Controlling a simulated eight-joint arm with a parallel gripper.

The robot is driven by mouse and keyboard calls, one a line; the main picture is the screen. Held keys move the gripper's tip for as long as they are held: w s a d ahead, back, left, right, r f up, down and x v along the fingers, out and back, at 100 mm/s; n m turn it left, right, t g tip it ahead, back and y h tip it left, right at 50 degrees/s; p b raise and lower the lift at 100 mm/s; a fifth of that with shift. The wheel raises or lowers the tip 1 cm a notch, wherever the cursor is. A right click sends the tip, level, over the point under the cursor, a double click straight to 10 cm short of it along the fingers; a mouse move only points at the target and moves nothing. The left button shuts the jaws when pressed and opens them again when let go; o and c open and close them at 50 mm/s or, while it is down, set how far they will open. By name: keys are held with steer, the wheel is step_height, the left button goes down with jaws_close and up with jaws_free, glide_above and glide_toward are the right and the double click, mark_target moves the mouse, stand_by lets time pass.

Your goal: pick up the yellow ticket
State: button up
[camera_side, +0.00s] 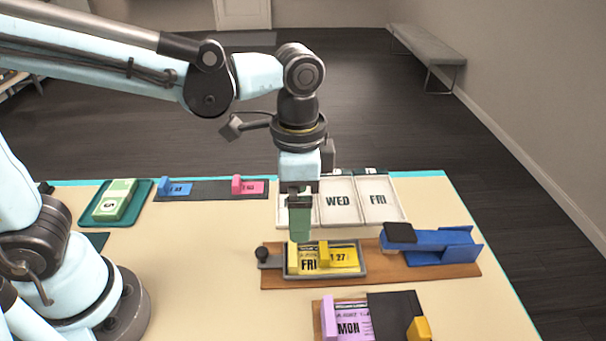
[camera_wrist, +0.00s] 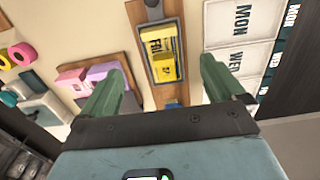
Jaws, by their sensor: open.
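The yellow ticket (camera_side: 344,258) lies in a grey-rimmed tray (camera_side: 330,274) on a wooden board and reads FRI and 27. A raised yellow block stands across its middle. The ticket also shows in the wrist view (camera_wrist: 163,58), between and beyond the fingers. My gripper (camera_side: 300,236) has green fingers pointing down. It is above the left part of the tray in the side view, apart from the ticket as far as I can tell. In the wrist view my gripper (camera_wrist: 160,85) is open, with nothing between its fingers.
A blue stapler-like device (camera_side: 430,243) stands right of the tray on the wooden board (camera_side: 400,272). A purple MON ticket (camera_side: 352,322) is in front. White day bins (camera_side: 378,205) stand behind. A green stack (camera_side: 115,200) sits at left. The table left of the board is clear.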

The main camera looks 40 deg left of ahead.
glide_above(295, 252)
steer(key=f, duration=0.5)
steer(key=shift+w+d+f, duration=0.1)
steer(key=shift+w+d, duration=0.1)
steer(key=shift+w, duration=0.1)
steer(key=shift+s+a+f, duration=0.15)
steer(key=shift+f, duration=1.3)
steer(key=shift+s+a+f, duration=0.1)
steer(key=shift+s+f, duration=0.05)
steer(key=shift+f, duration=1.25)
steer(key=shift+c, duration=0.3)
steer(key=c, duration=1.1)
